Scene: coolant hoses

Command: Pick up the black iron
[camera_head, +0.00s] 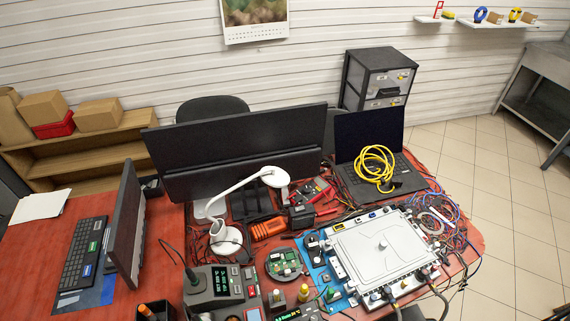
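A thin black stick-like tool (180,262), which looks like a soldering iron, slants down to the right beside a grey station with green-lit displays (211,287) at the front of the red table. Its lower end meets the left side of the station; I cannot tell whether it sits in a holder. A black item with an orange top (147,311) stands at the bottom edge, partly cut off, and I cannot tell what it is. Neither of my grippers can be made out in this view.
A white lamp (228,240) stands behind the station. A large monitor (240,150), a laptop with a coiled yellow cable (374,166) and a white-lidded unit on a blue mat (380,245) crowd the table. A smaller monitor (127,225) and keyboard (84,255) are left.

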